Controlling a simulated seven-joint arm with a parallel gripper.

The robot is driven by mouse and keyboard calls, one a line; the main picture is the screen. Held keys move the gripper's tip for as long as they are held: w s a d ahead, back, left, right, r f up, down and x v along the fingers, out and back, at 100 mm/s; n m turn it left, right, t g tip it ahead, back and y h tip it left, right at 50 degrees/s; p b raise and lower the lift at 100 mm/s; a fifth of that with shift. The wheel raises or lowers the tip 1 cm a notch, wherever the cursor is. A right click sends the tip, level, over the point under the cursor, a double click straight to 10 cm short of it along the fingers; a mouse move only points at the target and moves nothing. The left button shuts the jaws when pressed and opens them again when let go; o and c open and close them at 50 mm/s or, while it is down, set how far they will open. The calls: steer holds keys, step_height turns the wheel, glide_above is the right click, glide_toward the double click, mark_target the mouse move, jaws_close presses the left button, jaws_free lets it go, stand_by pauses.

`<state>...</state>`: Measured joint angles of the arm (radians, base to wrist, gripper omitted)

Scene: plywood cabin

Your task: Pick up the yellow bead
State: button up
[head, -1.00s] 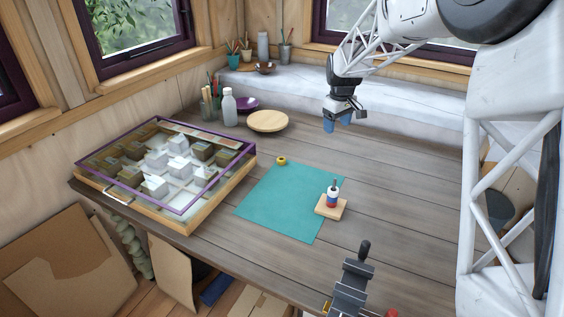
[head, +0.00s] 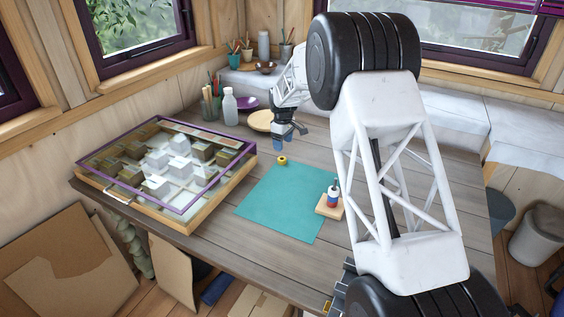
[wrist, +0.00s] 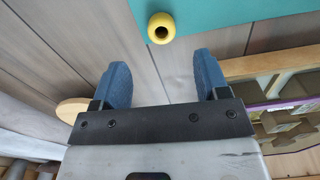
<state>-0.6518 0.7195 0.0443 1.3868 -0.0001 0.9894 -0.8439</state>
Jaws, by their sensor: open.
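The yellow bead (head: 282,160) is a small ring-like piece with a dark hole, at the far corner of the teal mat (head: 285,205). In the wrist view the bead (wrist: 162,27) lies at the mat's edge, ahead of the fingertips and roughly midway between them. My gripper (head: 284,146) hangs above the table just behind the bead in the head view. In the wrist view my gripper (wrist: 165,80) shows two blue fingers spread apart with nothing between them.
A glass-topped box (head: 165,165) with a purple frame stands to the left. A small bottle on a wooden block (head: 329,209) sits on the mat's right edge. A round wooden plate (head: 260,121), a white bottle (head: 229,106) and pencil cups are behind.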

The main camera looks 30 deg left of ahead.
mark_target(282, 158)
steer(key=shift+a+f, duration=0.2)
steer(key=shift+a, duration=0.1)
steer(key=shift+f, duration=1.3)
steer(key=shift+d+f, duration=0.1)
steer(key=shift+f, duration=2.5)
steer(key=shift+c, duration=0.5)
